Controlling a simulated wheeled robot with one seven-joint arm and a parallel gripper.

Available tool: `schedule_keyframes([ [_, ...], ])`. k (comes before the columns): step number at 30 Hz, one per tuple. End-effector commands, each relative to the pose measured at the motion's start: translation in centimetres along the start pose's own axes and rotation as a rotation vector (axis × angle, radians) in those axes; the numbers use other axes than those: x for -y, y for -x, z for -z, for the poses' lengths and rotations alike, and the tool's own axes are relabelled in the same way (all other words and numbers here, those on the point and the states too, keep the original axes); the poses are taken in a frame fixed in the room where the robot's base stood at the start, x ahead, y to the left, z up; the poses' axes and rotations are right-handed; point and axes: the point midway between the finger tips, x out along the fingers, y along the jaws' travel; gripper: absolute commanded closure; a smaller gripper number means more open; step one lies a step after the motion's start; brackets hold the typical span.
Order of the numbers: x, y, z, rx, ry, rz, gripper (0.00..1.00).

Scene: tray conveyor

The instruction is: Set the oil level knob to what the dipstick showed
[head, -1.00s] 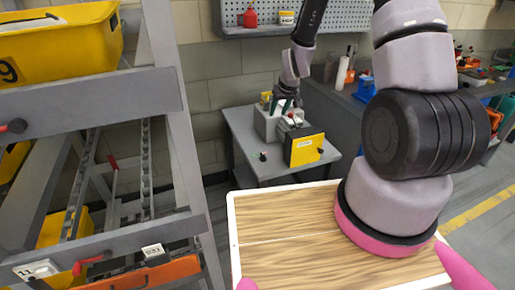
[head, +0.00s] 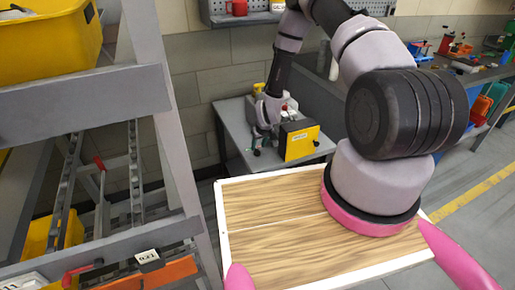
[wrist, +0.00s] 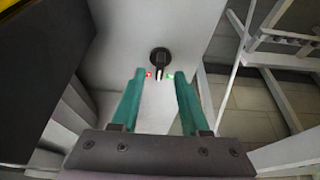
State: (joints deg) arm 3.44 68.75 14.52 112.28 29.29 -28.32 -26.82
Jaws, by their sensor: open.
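The knob (wrist: 160,58) is a dark round dial with a pale pointer on the grey face of the machine. A small red mark (wrist: 149,74) lies at its lower left and a green mark (wrist: 170,75) at its lower right. My gripper (wrist: 158,75) is open and empty, with its teal fingertips on either side just below the knob, apart from it. In the head view my gripper (head: 265,138) is at the left side of the machine, which has a yellow plate (head: 301,143). I cannot make out the dipstick or the exact pointer setting.
The machine stands on a grey table (head: 236,125) by the wall. A grey rack (head: 150,110) with yellow bins (head: 55,45) rises at the left. A workbench (head: 470,75) with tools runs along the right. A pale frame (wrist: 265,60) shows at the right in the wrist view.

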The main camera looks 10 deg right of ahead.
Motion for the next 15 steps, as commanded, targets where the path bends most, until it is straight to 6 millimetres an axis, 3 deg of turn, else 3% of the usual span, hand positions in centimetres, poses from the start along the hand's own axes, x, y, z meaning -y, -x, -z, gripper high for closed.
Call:
schedule_keyframes([
  [6, 0.0, -2.4, 0.0, 0.001, -0.001, 0.0, 0.55],
  [15, 0.0, -2.7, 0.0, 0.0, 0.001, 0.0, 0.55],
])
